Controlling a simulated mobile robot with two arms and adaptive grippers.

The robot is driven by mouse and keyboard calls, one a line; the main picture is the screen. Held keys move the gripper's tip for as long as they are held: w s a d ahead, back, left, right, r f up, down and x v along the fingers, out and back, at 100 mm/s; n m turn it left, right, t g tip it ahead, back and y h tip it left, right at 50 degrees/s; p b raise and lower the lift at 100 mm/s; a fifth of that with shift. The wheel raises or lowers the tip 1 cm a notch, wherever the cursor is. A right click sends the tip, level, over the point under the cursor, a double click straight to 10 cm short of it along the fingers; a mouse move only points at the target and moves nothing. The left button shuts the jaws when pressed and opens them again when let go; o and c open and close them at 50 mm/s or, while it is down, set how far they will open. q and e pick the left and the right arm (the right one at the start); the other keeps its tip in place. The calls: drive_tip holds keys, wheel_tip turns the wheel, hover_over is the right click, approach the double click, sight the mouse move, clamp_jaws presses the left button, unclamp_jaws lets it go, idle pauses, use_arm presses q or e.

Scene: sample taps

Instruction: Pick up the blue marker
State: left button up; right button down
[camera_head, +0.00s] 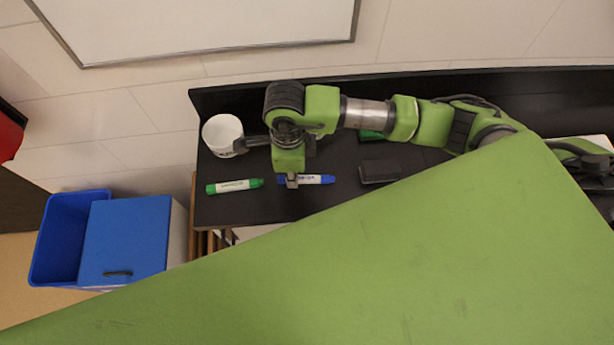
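The blue marker (320,179) lies on the black tabletop (345,203), its label facing up. My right gripper (291,181) comes down from above over the left half of the blue marker and hides part of it. From this angle I cannot tell whether the fingers are closed on the marker or only around it. The marker appears to be at table level. My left gripper does not show clearly in this view.
A green marker (235,186) lies just left of the blue one. A white mug (222,134) stands at the table's back left. A dark eraser-like block (380,171) lies to the right. A blue bin (62,236) stands on the floor. A whiteboard (200,22) hangs behind.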

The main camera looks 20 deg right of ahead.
drive_tip(key=shift+r, duration=0.1)
drive_tip(key=shift+r, duration=0.6)
drive_tip(key=s+a+r+b, duration=0.5)
drive_tip(key=s+a+r, duration=0.2)
drive_tip(key=s+r, duration=0.4)
drive_tip(key=shift+s+a+r, duration=0.3)
drive_tip(key=shift+s+r, duration=0.05)
drive_tip(key=shift+s, duration=0.05)
